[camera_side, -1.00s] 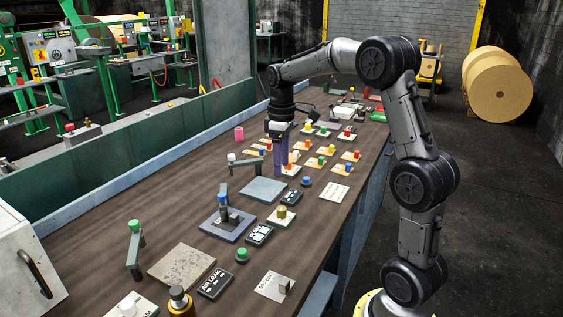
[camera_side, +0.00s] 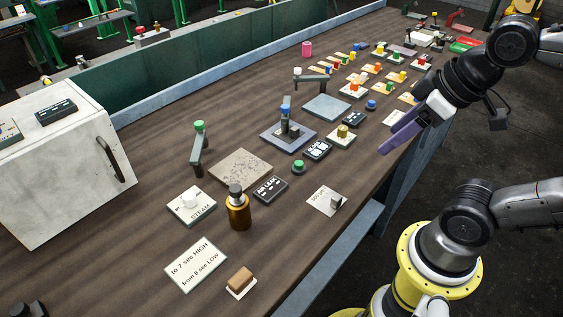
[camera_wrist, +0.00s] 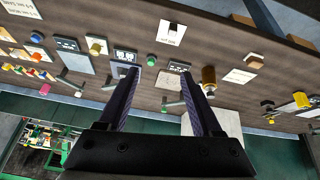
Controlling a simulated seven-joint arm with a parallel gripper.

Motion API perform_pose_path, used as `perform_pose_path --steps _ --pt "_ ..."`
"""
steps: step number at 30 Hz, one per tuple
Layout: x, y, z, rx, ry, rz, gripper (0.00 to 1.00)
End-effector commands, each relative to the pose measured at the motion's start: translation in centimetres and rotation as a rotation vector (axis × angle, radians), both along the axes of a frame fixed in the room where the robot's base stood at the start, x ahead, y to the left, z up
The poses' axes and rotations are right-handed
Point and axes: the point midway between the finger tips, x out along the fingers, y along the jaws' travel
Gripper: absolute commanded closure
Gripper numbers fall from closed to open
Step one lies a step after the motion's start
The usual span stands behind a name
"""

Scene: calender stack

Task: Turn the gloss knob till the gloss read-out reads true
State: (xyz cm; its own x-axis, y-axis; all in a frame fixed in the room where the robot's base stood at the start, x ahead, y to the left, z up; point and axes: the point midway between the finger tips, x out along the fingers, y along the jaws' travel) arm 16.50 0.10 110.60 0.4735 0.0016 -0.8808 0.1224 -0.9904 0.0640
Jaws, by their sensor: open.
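I cannot read the word gloss on any label, so I cannot tell which knob is the gloss knob. A brass knob (camera_side: 342,132) stands on a white plate, between two black read-out panels, one nearer (camera_side: 317,150) and one farther (camera_side: 353,120). Their figures are too small to read. The brass knob also shows in the wrist view (camera_wrist: 97,46). My gripper (camera_side: 389,136) is open and empty, tilted near the table's right edge, apart from the knobs. In the wrist view its fingers (camera_wrist: 158,73) are spread, with nothing between them.
A green knob (camera_side: 299,167) and a panel marked AIR LEAK (camera_side: 270,188) stand nearer. A blue-topped lever (camera_side: 285,110) and a green-topped lever (camera_side: 198,145) stand upright. A brown bottle-like post (camera_side: 238,208) stands in front. Several coloured knobs crowd the far end. Bare wood lies near the front.

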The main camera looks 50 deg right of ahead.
Motion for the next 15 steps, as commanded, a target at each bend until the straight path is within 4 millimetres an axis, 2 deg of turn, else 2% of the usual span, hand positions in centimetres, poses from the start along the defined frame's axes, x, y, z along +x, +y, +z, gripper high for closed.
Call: perform_pose_path --steps 1,3,15 --pt "-0.47 -0.02 -1.09 0.019 0.008 -0.038 0.33" --pt "-0.43 -0.03 -1.72 0.045 0.012 -0.088 0.33" --pt "-0.15 -0.06 -1.45 0.065 0.001 -0.125 0.33"
